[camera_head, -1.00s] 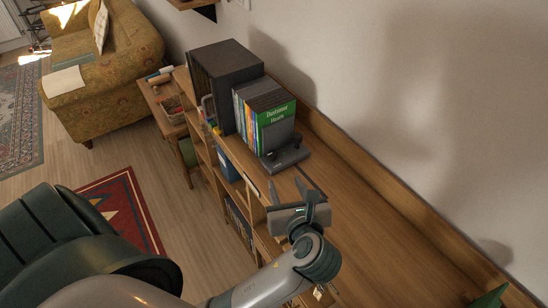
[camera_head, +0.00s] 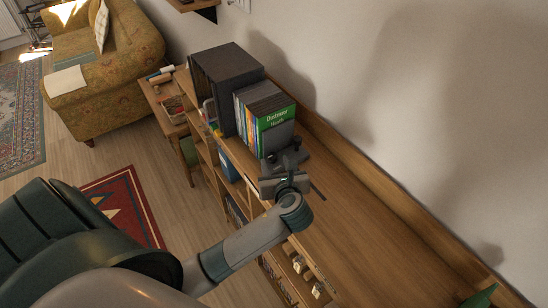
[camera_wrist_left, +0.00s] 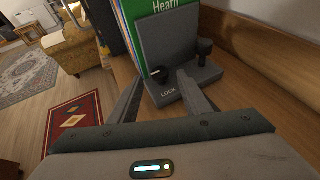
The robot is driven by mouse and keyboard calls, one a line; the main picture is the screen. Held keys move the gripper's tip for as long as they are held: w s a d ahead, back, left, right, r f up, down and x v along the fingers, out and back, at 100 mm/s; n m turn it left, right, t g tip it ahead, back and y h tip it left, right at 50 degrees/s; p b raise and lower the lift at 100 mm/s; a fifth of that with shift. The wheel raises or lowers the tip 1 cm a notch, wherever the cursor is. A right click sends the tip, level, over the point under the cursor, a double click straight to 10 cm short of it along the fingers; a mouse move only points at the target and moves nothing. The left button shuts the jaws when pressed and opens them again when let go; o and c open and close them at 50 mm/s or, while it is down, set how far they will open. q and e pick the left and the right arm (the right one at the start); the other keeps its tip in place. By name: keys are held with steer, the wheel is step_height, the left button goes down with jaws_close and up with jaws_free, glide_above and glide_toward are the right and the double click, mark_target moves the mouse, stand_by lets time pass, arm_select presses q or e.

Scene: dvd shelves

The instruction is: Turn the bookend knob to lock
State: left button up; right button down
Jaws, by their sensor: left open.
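The grey bookend (camera_head: 279,139) stands against the near end of a row of DVDs or books on the wooden shelf top. In the left wrist view, the bookend (camera_wrist_left: 168,42) has an upright plate and a flat base marked "LOCK". A dark knob (camera_wrist_left: 160,73) with a pale tip sits low on its left part, and a dark post-like part (camera_wrist_left: 205,47) stands to the right. My left gripper (camera_head: 286,168) is open at the bookend. In the wrist view its fingers (camera_wrist_left: 160,80) are spread either side of the knob, with no clear contact. My right gripper is not in view.
The green-spined case (camera_head: 276,115) and several others stand behind the bookend, with a large dark box (camera_head: 228,75) beyond. The wall (camera_head: 400,120) and a raised wooden back edge run along the right. The shelf top (camera_head: 350,230) nearer me is mostly clear.

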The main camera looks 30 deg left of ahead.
mark_target(272, 159)
arm_select(q)
steer(key=shift+x, duration=1.4)
steer(key=c, duration=1)
